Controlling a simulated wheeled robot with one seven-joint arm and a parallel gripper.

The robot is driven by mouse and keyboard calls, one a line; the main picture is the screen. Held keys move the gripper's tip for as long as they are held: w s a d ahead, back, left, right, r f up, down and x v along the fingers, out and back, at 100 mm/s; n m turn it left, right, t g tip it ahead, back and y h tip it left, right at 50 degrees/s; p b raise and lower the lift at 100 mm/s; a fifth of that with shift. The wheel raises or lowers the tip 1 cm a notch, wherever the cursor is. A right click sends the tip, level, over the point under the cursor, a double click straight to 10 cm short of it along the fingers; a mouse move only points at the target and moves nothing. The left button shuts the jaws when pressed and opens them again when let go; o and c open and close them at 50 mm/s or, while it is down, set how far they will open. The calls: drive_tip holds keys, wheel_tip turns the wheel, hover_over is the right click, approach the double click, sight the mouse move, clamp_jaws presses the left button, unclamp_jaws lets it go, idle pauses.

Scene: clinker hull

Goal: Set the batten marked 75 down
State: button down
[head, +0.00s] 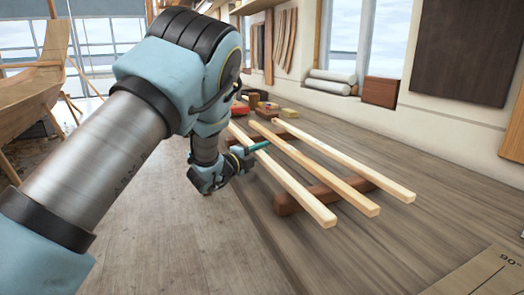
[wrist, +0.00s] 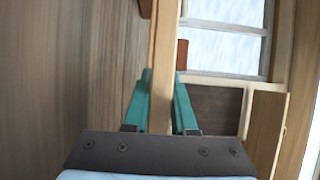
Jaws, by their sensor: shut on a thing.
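Three long pale battens lie side by side over the bench in the head view: a left one (head: 295,187), a middle one (head: 340,186) and a right one (head: 350,164). My gripper (head: 258,147) is at the left batten, its teal fingers closed across it partway along. In the wrist view a batten (wrist: 164,50) runs between the two teal fingers (wrist: 160,100). No number is readable on any batten. I cannot tell whether the held batten touches the bearers or is slightly above them.
Red-brown bearers cross under the battens; the near one (head: 284,206) shows its left end. A marked board (head: 485,275) lies at the near right corner. Small coloured items (head: 265,105) stand beyond the battens.

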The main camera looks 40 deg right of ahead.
drive_tip(key=shift+f+b, duration=0.55)
drive_tip(key=shift+b, duration=0.05)
drive_tip(key=c, duration=0.6)
unclamp_jaws()
drive_tip(key=shift+c, duration=0.2)
